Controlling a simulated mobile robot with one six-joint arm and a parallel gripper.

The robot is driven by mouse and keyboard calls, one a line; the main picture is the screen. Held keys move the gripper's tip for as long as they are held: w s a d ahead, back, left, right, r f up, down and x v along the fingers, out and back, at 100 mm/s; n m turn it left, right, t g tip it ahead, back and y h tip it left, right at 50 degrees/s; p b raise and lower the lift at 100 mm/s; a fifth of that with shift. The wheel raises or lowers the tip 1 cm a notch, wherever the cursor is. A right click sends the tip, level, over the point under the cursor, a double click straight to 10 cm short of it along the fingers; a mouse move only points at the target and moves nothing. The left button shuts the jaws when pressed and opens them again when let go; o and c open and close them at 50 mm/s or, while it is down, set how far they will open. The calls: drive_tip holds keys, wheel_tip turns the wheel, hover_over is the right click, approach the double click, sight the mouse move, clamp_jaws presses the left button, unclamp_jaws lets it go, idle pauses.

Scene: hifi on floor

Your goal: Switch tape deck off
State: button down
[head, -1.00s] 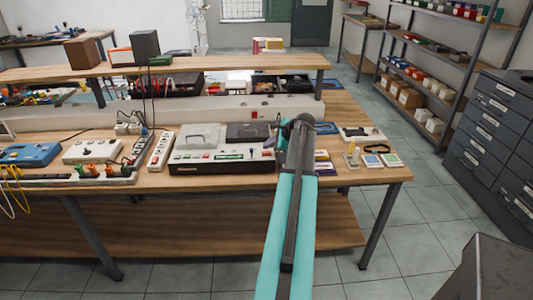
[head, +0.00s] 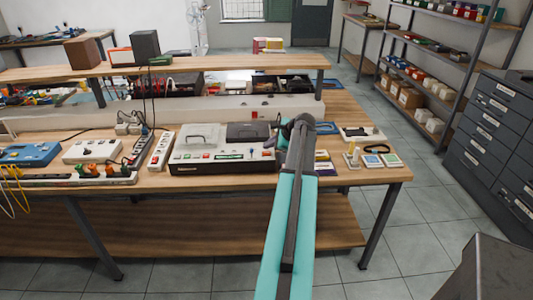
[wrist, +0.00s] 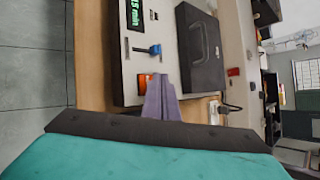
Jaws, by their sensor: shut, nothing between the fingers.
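The tape deck (head: 190,168) is a light grey unit with a dark front, lying on the workbench. In the wrist view the deck (wrist: 160,20) shows sideways, with a green lit display (wrist: 135,15), a blue knob (wrist: 155,50) and an orange-red rocker switch (wrist: 145,82). A dark lid (wrist: 201,50) with a handle lies on its top. My gripper (wrist: 161,82) is shut and empty, its tips right beside the switch; I cannot tell whether they touch it. In the head view my arm hides part of the deck's right end.
A white power strip (head: 160,151) stands left of the deck. A wall plug with a cable (wrist: 222,108) is close by my gripper. Small cards (head: 373,161) and a white box (head: 362,134) lie to the right. A raised shelf (head: 230,62) runs behind.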

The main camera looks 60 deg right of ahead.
sight(269, 154)
drive_tip(key=shift+f, duration=0.9)
idle(1.2)
drive_tip(key=shift+r, duration=0.2)
drive_tip(key=shift+r+p, duration=0.6)
drive_tip(key=shift+r, duration=0.1)
drive_tip(key=shift+r, duration=0.1)
wheel_tip(269, 154, up, 6)
drive_tip(key=p, duration=0.4)
idle(0.5)
idle(0.4)
